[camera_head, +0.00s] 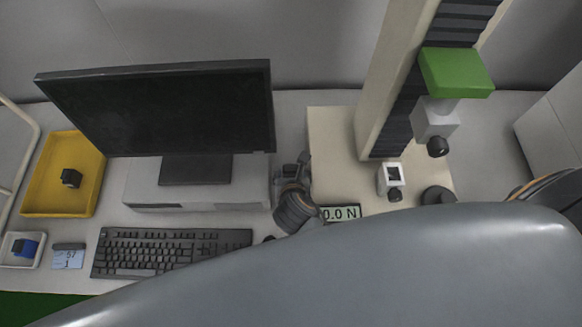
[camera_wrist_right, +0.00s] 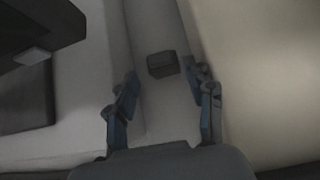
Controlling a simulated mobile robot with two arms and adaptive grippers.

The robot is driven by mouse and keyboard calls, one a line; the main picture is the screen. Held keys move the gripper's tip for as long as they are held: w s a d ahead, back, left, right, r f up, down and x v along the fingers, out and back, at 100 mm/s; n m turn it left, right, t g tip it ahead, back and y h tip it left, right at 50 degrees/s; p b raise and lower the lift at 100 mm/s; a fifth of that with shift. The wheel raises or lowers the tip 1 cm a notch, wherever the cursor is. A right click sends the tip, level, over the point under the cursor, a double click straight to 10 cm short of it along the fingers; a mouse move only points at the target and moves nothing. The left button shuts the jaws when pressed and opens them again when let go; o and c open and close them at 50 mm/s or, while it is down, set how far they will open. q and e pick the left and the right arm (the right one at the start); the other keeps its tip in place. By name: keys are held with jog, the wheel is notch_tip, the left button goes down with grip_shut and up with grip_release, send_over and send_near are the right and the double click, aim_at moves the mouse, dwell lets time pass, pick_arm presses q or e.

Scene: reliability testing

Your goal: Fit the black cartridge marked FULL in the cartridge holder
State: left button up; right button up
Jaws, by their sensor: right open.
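My right gripper (camera_head: 292,176) is over the gap between the monitor's white stand box and the beige machine base. In the right wrist view, its fingers (camera_wrist_right: 160,77) are open. A small black block (camera_wrist_right: 162,64) lies on the grey surface just beyond and between the fingertips. Its marking is not readable, and I cannot tell whether a finger touches it. A white block with a dark square opening (camera_head: 392,176), which looks like the cartridge holder, stands on the machine base. Another black block (camera_head: 71,178) lies in the yellow tray (camera_head: 88,206). My left gripper is not in view.
A monitor (camera_head: 165,105) and white box (camera_head: 140,196) stand left of the gripper. The machine column (camera_head: 392,80) has a green-topped head (camera_head: 456,72). A keyboard (camera_head: 165,252), display (camera_head: 341,213), and small white tray with a blue block (camera_head: 25,247) are nearby. My grey body hides the front.

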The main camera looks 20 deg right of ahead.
aim_at(291, 165)
jog(key=x, duration=1)
jog(key=shift+w, duration=0.1)
jog(key=c, duration=1)
jog(key=shift+r, duration=0.1)
